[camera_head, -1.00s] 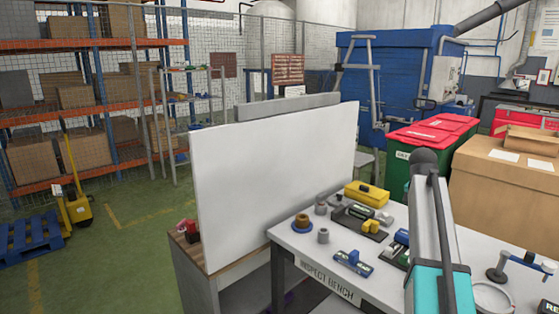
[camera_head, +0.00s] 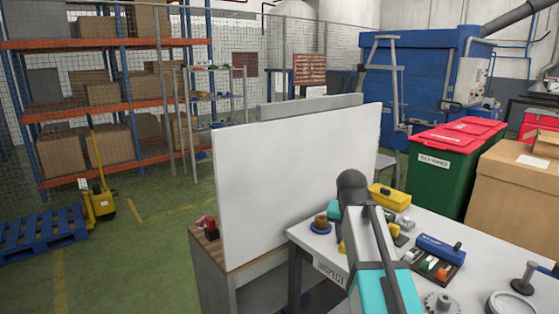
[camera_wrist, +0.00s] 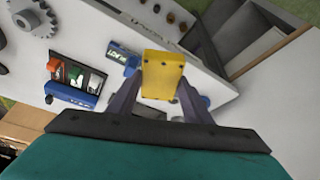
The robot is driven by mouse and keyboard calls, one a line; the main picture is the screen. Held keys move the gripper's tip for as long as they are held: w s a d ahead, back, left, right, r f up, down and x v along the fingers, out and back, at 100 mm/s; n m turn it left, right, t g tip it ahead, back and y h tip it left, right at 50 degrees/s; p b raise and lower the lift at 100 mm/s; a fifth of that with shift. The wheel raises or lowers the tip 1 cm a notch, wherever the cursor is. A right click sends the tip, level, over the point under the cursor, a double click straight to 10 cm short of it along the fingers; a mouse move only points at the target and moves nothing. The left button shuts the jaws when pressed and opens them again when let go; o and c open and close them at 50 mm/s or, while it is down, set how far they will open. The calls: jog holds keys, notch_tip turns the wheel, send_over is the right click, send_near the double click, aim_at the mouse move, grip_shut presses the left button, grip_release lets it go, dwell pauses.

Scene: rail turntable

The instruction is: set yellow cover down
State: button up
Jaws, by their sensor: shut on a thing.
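The yellow cover (camera_wrist: 163,75) is a small yellow box-like piece with dark dots near its corners. In the wrist view it sits between the two dark fingers of my gripper (camera_wrist: 163,97), which is shut on it. It is over the white bench top (camera_wrist: 200,75) in that view; I cannot tell whether it touches the bench. In the head view my arm hides most of the gripper; a bit of yellow (camera_head: 341,246) shows just left of the arm, probably the cover.
The inspection bench holds a yellow case (camera_head: 389,196), a dark tray with coloured parts (camera_head: 437,264), a gear (camera_wrist: 33,20) and a blue labelled block (camera_wrist: 122,57). A tall white panel (camera_head: 300,185) stands beside the bench at left. Cartons and a green bin (camera_head: 440,180) stand behind.

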aim_at(340, 249)
jog(key=s+a+n, duration=0.1)
jog(key=a, duration=0.1)
jog(key=s+a+f+n+y, duration=0.1)
jog(key=s+a, duration=0.1)
jog(key=shift+f+n, duration=0.1)
jog(key=shift+n, duration=0.3)
jog(key=n, duration=0.1)
jog(key=n+y, duration=0.1)
jog(key=shift+s+a+n+t, duration=0.15)
jog(key=shift+a+n+t, duration=0.15)
jog(key=shift+a, duration=0.1)
jog(key=shift+f, duration=0.1)
jog(key=s+f, duration=0.5)
jog(key=f, duration=0.1)
jog(key=shift+f, duration=0.25)
jog(key=shift+s, duration=0.1)
